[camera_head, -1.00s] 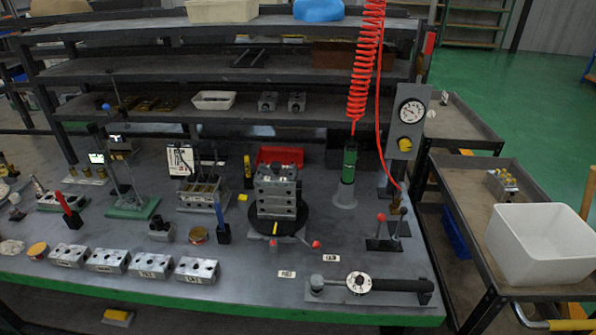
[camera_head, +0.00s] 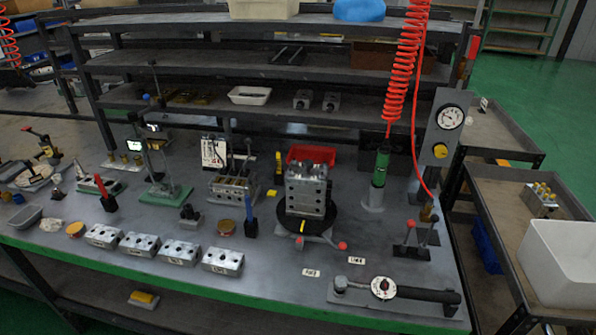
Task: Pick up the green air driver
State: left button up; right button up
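Neither of my grippers shows in the head view.
A valve block (camera_head: 306,192) stands on a black round turntable left of the driver. A gauge panel (camera_head: 445,130) stands to its right. A torque wrench (camera_head: 410,293) lies at the front right. Several valve blocks line the front edge. A white bin (camera_head: 560,262) sits on the right cart.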

aim_at(385, 149)
jog(key=i+j, duration=0.35)
jog(key=j, duration=0.15)
jog(key=i+j, duration=0.35)
jog(key=j, duration=0.15)
